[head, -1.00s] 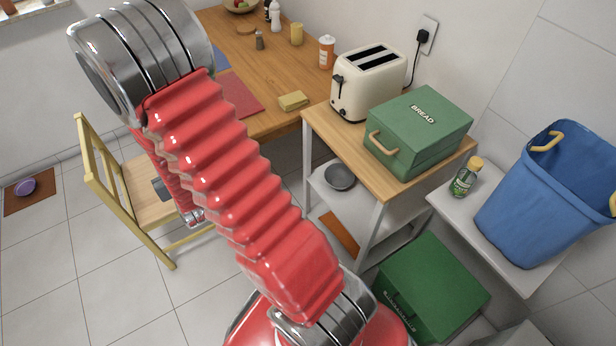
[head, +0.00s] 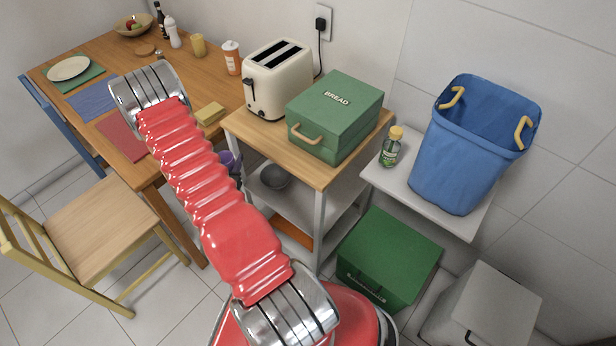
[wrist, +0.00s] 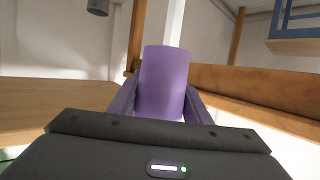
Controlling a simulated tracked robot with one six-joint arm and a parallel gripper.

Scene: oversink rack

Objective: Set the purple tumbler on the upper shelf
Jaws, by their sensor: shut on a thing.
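The purple tumbler (wrist: 164,82) stands upright between the two fingers of my gripper (wrist: 160,100) in the wrist view. The gripper is shut on it. In the head view, a small part of the purple tumbler (head: 229,158) shows just right of my red arm, in front of the wooden trolley. My arm hides the rest of it and most of the gripper. I cannot make out the upper shelf in the head view.
A wooden trolley (head: 325,172) with a toaster (head: 278,82) and green bread box (head: 335,115) stands close by. The dining table (head: 150,170) and yellow chair (head: 110,215) are left. A blue bin (head: 450,160) and green bottle (head: 390,150) stand on a white side table (head: 455,217).

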